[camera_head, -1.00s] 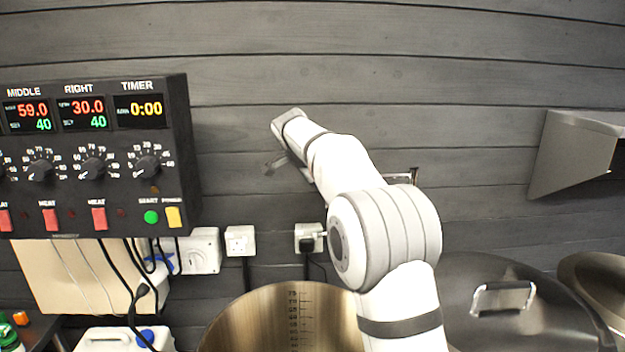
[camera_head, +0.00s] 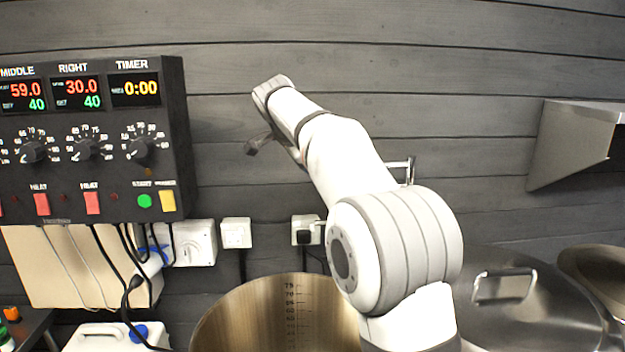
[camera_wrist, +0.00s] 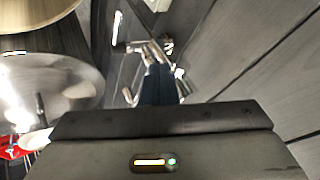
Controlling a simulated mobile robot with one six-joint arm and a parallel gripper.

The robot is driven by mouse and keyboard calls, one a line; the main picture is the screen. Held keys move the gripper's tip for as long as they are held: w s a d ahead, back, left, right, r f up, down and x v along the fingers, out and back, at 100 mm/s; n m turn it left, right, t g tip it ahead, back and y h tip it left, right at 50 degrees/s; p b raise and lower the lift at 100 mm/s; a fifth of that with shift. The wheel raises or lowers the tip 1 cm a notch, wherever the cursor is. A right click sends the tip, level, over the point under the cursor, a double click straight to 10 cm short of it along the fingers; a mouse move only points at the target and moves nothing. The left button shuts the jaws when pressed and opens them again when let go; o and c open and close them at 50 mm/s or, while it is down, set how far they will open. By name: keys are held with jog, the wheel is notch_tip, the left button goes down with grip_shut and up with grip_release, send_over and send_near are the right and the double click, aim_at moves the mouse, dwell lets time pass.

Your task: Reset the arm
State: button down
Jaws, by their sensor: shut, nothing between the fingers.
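My arm rises from the bottom of the head view and leans up and to the left, in front of the grey plank wall. My gripper shows in the head view only as a small dark piece (camera_head: 258,145) below the white wrist, left of the forearm. In the wrist view its dark fingers (camera_wrist: 159,82) are together beyond the gripper body, with nothing held between them. The fingertips are small and blurred against the metal fittings behind.
A black control panel (camera_head: 90,140) hangs at left, to the left of my wrist. A steel pot (camera_head: 235,325) stands below the arm. A domed lid (camera_head: 530,310) lies right of the elbow. A steel hood (camera_head: 575,150) juts from the wall at right. Bare wall surrounds the wrist.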

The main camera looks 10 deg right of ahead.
jog(key=v, duration=0.5)
jog(key=s+d+f+n+g+y+b, duration=0.1)
jog(key=s+d+f+n, duration=0.4)
jog(key=s, duration=0.4)
jog(key=s+d+f+n+g+y+b, duration=0.1)
jog(key=s+d+f+n, duration=0.2)
jog(key=s+f, duration=0.45)
jog(key=s+d+f+n+g, duration=0.1)
jog(key=s+f+n, duration=0.2)
jog(key=s+f, duration=0.5)
jog(key=s+d+f+n+y+b, duration=0.1)
jog(key=s+f+n, duration=0.2)
jog(key=s+f, duration=0.6)
jog(key=s, duration=0.4)
jog(key=shift+s+d+f+g+y, duration=0.15)
jog(key=shift+s+d+g+y, duration=0.15)
jog(key=shift+g, duration=0.1)
